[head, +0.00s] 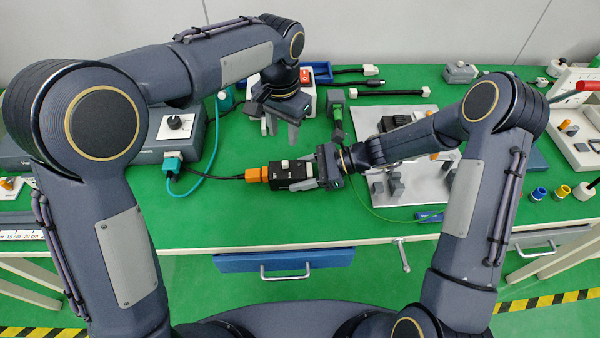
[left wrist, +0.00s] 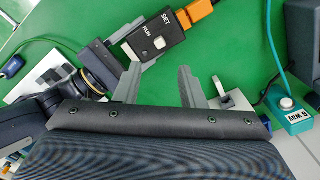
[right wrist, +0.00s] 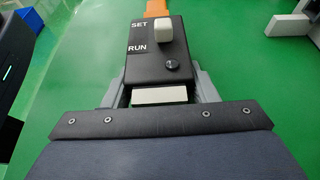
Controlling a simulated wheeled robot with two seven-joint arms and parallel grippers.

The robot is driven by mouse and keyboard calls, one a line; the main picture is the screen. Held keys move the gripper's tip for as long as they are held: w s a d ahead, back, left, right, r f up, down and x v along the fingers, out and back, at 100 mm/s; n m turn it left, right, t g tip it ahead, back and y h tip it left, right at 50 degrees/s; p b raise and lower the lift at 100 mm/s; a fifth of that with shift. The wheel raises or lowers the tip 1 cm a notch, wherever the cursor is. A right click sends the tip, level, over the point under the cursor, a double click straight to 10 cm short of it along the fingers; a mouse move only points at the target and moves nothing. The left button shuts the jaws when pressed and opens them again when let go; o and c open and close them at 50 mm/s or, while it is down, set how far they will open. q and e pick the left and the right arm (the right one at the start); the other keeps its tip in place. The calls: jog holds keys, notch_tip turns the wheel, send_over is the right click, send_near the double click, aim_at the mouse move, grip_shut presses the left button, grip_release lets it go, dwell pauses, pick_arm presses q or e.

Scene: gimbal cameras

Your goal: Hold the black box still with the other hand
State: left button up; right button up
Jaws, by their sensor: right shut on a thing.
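The black box (head: 288,173) lies on the green bench, with SET and RUN lettering and a white switch knob on top. It also shows in the left wrist view (left wrist: 152,42) and in the right wrist view (right wrist: 158,62). An orange connector (head: 255,174) on a dark cable sits at its left end. My right gripper (head: 312,180) is shut on the right end of the black box, one finger on each side. My left gripper (head: 282,130) is open and empty, above and behind the box, fingers pointing down.
A grey unit with a dial (head: 177,123) stands at the left, with a teal connector (head: 172,165) and cable. A green connector (head: 337,115) lies behind my right gripper. A grey plate (head: 405,185) with blocks is at the right.

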pick_arm(q)
jog(key=shift+c, duration=0.2)
jog(key=shift+f+m, duration=0.1)
jog(key=shift+m, duration=0.3)
jog(key=c, duration=0.5)
jog(key=shift+d+m+h, duration=0.2)
jog(key=shift+m+h, duration=0.2)
jog(key=shift+m, duration=0.2)
jog(key=shift+c, duration=1.1)
jog(key=shift+d+f+m+h, duration=0.15)
jog(key=shift+m+h, duration=0.15)
jog(key=shift+m, duration=0.5)
grip_shut()
jog(key=m, duration=0.2)
jog(key=d+m+h, duration=0.1)
jog(key=m, duration=0.1)
jog(key=m+h, duration=0.1)
jog(key=m, duration=0.2)
jog(key=shift+d, duration=0.3)
